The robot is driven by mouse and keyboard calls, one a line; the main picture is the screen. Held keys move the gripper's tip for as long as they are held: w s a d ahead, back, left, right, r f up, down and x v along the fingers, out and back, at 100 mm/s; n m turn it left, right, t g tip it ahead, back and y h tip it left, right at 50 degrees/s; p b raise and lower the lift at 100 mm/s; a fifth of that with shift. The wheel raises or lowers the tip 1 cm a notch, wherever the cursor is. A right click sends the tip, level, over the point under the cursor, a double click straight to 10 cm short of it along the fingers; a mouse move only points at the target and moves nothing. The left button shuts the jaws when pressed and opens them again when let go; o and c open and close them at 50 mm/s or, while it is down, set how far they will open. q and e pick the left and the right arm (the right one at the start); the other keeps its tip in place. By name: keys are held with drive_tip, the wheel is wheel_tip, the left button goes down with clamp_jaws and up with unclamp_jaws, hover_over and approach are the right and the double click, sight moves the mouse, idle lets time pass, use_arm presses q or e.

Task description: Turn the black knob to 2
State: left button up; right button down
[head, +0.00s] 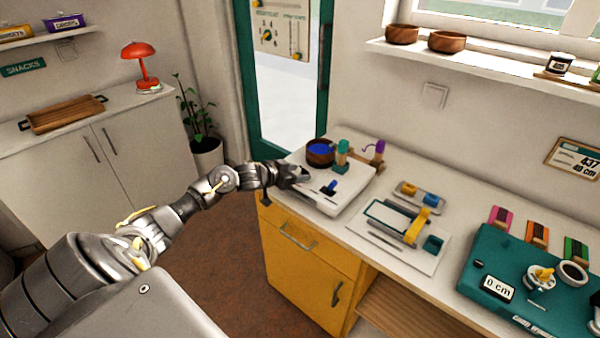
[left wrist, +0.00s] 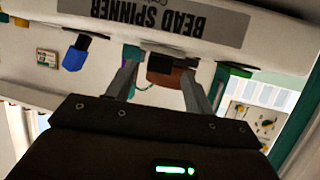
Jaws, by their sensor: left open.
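A white bead spinner (head: 352,190) stands at the far left end of the counter, with a wooden bowl of blue beads (head: 320,150) on it. In the left wrist view its "BEAD SPINNER" label (left wrist: 165,15) appears upside down. A black knob (left wrist: 160,64) shows there between my left gripper's fingertips. My left gripper (head: 297,175) is open at the spinner's left front, one finger on each side of the knob. I cannot tell whether either finger touches it. In the head view the gripper hides this knob, and no scale or number 2 is readable. My right gripper is out of view.
A white-and-yellow device (head: 397,222) and a teal board (head: 530,290) stand further right. Floor in front of the yellow cabinet (head: 300,262) is clear.

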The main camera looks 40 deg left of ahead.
use_arm(q)
drive_tip(key=shift+w+d+f, duration=0.15)
drive_tip(key=shift+w+f, duration=0.15)
drive_tip(key=shift+w, duration=0.35)
drive_tip(key=c, duration=1)
drive_tip(key=shift+d+r+n+y+p, duration=0.25)
drive_tip(key=shift+n+y+p, duration=0.45)
drive_tip(key=shift+p, duration=0.4)
drive_tip(key=shift+d+n+y+p, duration=0.2)
drive_tip(key=shift+n+y+p, duration=0.5)
drive_tip(key=shift+y, duration=0.1)
drive_tip(key=shift+d+f+n+y+p, duration=0.15)
drive_tip(key=shift+n+y+p, duration=0.2)
drive_tip(key=shift+n+y, duration=0.65)
drive_tip(key=n+y, duration=0.1)
drive_tip(key=n+g+y, duration=0.1)
drive_tip(key=shift+w+d+y, duration=0.1)
drive_tip(key=shift+d+y, duration=0.15)
drive_tip(key=shift+y, duration=0.15)
drive_tip(key=shift+w+d+n+g+y+p, duration=0.15)
drive_tip(key=shift+n+g+y+p, duration=0.7)
drive_tip(key=shift+n+y, duration=0.55)
